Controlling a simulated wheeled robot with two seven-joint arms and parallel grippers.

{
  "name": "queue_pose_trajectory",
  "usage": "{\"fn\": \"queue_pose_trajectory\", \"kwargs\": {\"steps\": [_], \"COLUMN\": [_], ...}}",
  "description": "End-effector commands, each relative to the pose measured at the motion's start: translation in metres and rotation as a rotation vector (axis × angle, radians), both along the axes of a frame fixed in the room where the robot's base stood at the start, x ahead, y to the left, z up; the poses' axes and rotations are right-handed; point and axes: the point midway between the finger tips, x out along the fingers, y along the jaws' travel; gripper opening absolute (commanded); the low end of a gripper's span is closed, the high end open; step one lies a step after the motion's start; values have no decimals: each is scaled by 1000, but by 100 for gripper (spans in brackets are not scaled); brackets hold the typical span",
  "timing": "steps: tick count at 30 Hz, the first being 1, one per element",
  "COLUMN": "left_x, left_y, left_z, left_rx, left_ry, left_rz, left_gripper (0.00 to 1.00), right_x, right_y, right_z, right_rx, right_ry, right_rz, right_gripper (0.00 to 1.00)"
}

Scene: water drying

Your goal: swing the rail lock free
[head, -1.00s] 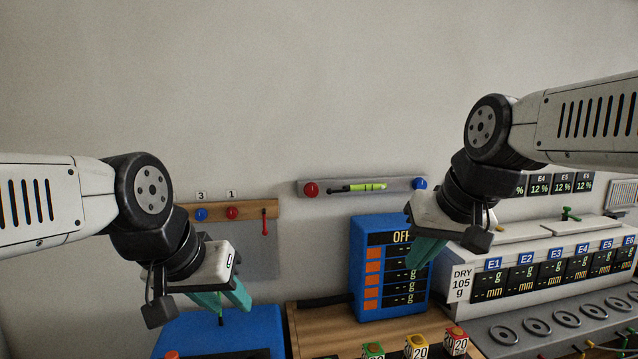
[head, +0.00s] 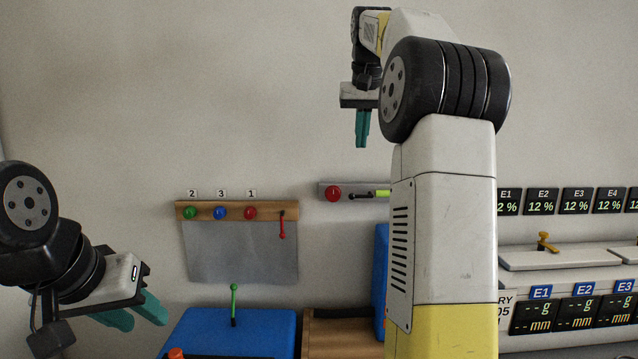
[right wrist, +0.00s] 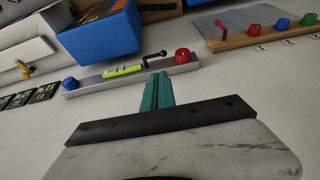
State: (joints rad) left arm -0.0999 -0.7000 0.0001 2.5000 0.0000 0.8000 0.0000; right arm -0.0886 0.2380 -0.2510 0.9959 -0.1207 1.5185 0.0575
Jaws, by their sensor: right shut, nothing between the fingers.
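A grey wall rail (head: 325,190) carries a red knob (head: 333,193), a small black lever (head: 358,196) and a lime-green piece (head: 383,193); my right arm hides the rest. The right wrist view shows the whole rail, with the black lever (right wrist: 155,57) between the red knob and the lime piece. A wooden rail (head: 268,209) bears a hanging red lever (head: 282,226). I cannot tell which lever is the rail lock. My right gripper (head: 362,143) is shut and empty, above the grey rail in the picture and apart from it. My left gripper (head: 146,322) is open and empty, low at the left.
Green, blue and red knobs sit on the wooden rail above a grey sheet (head: 240,255). A blue box (head: 265,325) with a green-topped stick (head: 234,300) stands below. Display panels (head: 541,201) and a white machine (head: 560,257) are at right. The upper wall is clear.

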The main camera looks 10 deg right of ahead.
Motion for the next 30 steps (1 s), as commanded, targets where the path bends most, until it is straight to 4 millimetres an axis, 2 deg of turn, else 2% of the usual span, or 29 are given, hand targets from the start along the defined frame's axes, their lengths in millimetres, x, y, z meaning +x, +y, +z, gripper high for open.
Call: {"fn": "queue_pose_trajectory", "kwargs": {"steps": [12, 17, 20, 30], "left_x": [0, 0, 0, 0], "left_y": [0, 0, 0, 0], "left_z": [0, 0, 0, 0], "left_rx": [0, 0, 0, 0], "left_ry": [0, 0, 0, 0], "left_rz": [0, 0, 0, 0], "left_gripper": [36, 36, 36, 36], "right_x": [3, 6, 10, 35], "right_y": [-2, -2, -3, -10], "right_z": [1, -6, -18, -85], "right_rx": [-6, -5, -5, -5], "right_ry": [2, 4, 5, 5], "right_rz": [-7, -7, -7, -7], "right_gripper": [0, 0, 0, 0]}}
